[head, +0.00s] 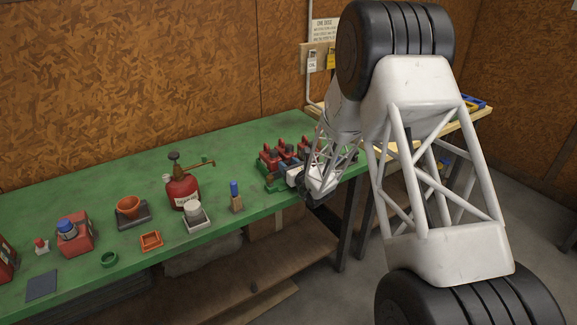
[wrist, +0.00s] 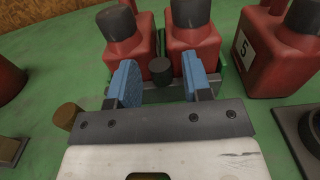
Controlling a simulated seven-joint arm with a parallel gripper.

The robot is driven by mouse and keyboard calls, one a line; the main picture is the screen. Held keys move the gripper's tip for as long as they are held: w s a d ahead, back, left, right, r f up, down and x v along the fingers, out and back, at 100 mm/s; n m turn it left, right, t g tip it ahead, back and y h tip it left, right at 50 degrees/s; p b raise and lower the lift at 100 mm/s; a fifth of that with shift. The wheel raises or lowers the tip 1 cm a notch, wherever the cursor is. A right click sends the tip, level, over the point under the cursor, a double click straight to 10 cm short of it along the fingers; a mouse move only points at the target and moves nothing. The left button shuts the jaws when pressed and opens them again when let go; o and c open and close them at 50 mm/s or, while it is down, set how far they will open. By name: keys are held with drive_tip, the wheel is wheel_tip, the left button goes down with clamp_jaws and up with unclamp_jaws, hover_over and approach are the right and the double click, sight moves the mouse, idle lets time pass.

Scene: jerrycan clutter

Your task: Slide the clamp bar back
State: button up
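In the wrist view my gripper (wrist: 161,80) shows two blue fingers standing apart. A dark round knob (wrist: 160,70) stands in the gap, and neither finger appears to press on it. In the head view the red cans (head: 270,154) are at the bench's right end, and my arm hides the bar.
Another red can (wrist: 275,50) marked 5 stands close on the right. A dark square object (wrist: 305,130) lies nearer on that side.

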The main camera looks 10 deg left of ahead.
sight(287, 164)
clamp_jaws()
drive_tip(key=shift+v, duration=1.6)
drive_tip(key=shift+o, duration=0.6)
unclamp_jaws()
drive_tip(key=v, duration=0.7)
drive_tip(key=shift+s+d, duration=0.3)
